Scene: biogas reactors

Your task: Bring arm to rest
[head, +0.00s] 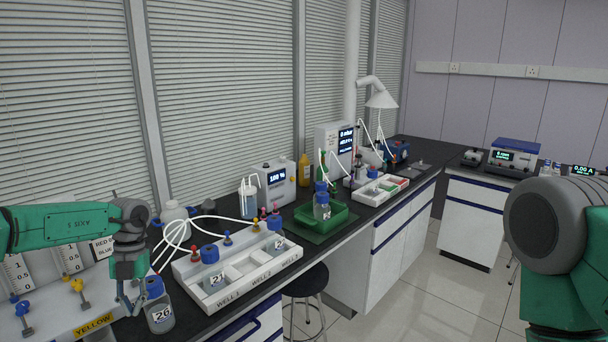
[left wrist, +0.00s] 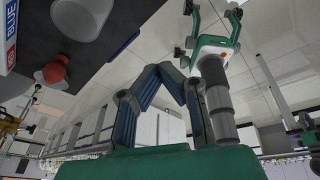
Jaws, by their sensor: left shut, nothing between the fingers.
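My left arm comes in from the left in the head view, its green forearm over the left end of the bench. My left gripper (head: 130,300) points down, close beside the bottle marked 26 (head: 161,320); the bottle stands outside its fingers. In the left wrist view the left fingers (left wrist: 160,72) meet at their tips with nothing between them. My right arm is at the right edge of the head view, its gripper out of that picture. What appears to be my right gripper (left wrist: 214,22) shows in the left wrist view with its fingers spread and empty.
A white well tray (head: 243,264) with bottle 21 (head: 214,279) lies right of the left gripper. A labelled rack with coloured valves (head: 75,290) is at its left. White tubes (head: 178,238) loop close behind it. A green tray (head: 338,218) stands farther along the bench.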

